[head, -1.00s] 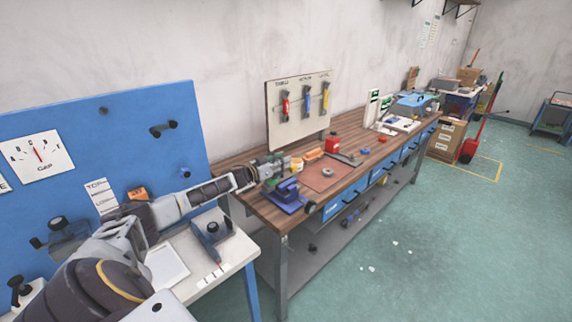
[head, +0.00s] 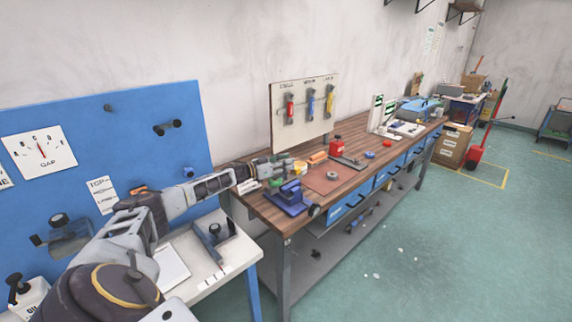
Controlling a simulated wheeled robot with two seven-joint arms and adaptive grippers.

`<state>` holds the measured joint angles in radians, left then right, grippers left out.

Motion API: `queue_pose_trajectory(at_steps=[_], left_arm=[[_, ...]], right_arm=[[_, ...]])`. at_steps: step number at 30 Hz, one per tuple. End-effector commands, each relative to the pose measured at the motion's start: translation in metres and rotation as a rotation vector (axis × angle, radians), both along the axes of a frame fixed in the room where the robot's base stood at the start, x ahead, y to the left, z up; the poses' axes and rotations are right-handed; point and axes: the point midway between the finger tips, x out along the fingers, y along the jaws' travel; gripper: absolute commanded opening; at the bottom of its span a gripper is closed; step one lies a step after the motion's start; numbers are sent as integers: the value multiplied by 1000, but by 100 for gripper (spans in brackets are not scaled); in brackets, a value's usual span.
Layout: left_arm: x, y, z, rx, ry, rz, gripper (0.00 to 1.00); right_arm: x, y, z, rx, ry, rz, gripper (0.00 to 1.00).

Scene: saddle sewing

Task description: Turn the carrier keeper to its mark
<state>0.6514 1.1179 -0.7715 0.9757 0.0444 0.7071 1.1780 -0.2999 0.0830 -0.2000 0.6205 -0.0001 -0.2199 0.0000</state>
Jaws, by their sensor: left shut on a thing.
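My left arm comes in from the lower left, and my left gripper (head: 274,168) is over the left end of the wooden bench (head: 258,208). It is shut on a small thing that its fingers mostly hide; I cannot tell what. My right gripper is not in view.
A blue panel (head: 140,125) with a gap dial (head: 40,151) and black knobs stands behind a white table (head: 238,252) at left. A tool board (head: 304,112) stands behind the bench. A brown mat (head: 325,181) lies right of the fixture. The green floor at right is largely open.

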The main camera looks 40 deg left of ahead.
Motion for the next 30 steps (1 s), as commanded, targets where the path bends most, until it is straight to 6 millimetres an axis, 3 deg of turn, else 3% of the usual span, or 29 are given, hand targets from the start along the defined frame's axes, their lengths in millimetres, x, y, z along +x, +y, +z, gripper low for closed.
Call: queue_pose_trajectory(at_steps=[6, 7, 12, 30], left_arm=[[0, 0, 0, 0, 0, 0, 0], [0, 0, 0, 0, 0, 0, 36], [0, 0, 0, 0, 0, 0, 56], [-6, 3, 0, 0, 1, 1, 56]], right_arm=[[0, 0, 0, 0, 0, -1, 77], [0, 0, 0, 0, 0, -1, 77], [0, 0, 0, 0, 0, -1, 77], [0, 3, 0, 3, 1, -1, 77]])
